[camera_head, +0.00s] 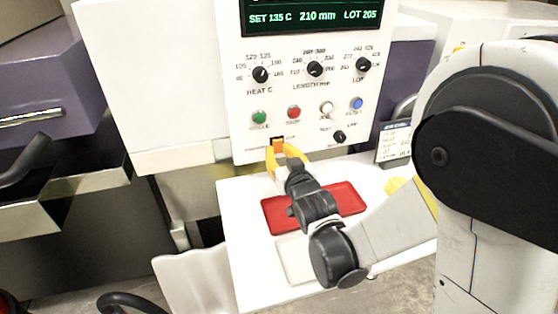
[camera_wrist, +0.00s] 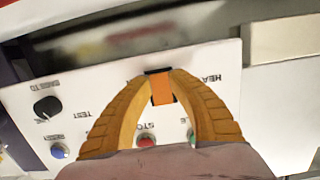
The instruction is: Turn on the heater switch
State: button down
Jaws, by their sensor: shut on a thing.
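The heater switch (camera_head: 278,143) is a small orange piece in a black frame at the lower edge of the white control panel (camera_head: 240,100). In the wrist view the orange switch (camera_wrist: 162,92) shows between my two yellow fingers, below its black frame. My gripper (camera_head: 279,149) is at the switch, its fingertips closed about it from both sides. In the wrist view the tips of my gripper (camera_wrist: 160,76) lie at the black frame. The exact contact and whether the switch is on or off cannot be told. The lettering beside it is partly covered.
Green (camera_head: 259,117), red (camera_head: 293,112), white (camera_head: 326,108) and blue (camera_head: 357,103) buttons sit just above, with a small black knob (camera_head: 340,137) to the right. A red tray (camera_head: 345,197) lies on the white table (camera_head: 250,262) beneath my arm.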

jog(key=c, duration=1.2)
grip_release()
jog(key=v, duration=1.2)
